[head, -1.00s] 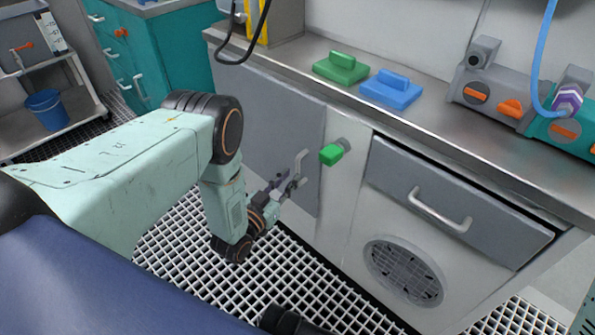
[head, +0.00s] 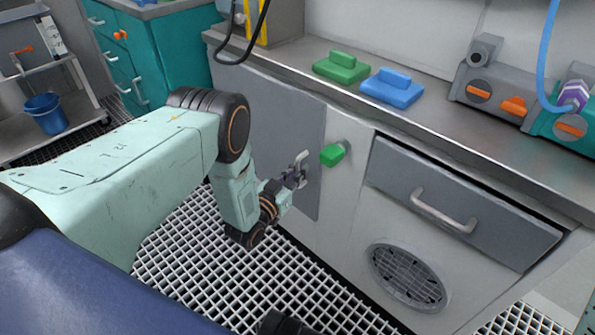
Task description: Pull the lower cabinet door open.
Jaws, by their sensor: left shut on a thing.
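The lower cabinet door (head: 262,118) is a flat grey panel under the counter, left of the green knob, and it looks flush with the cabinet front. Its light metal handle (head: 301,157) is upright near the door's right edge. My left gripper (head: 297,174) is at this handle and shut on it, with the fingers around its lower part. The fingers hide part of the handle, and my left arm covers the door's lower left area. My right gripper does not show.
A green knob (head: 333,155) sticks out close to the right of the handle. Further right is a grey drawer front (head: 400,183) with a bar handle, above a round vent (head: 408,275). Open grating floor (head: 215,265) lies in front of the cabinet.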

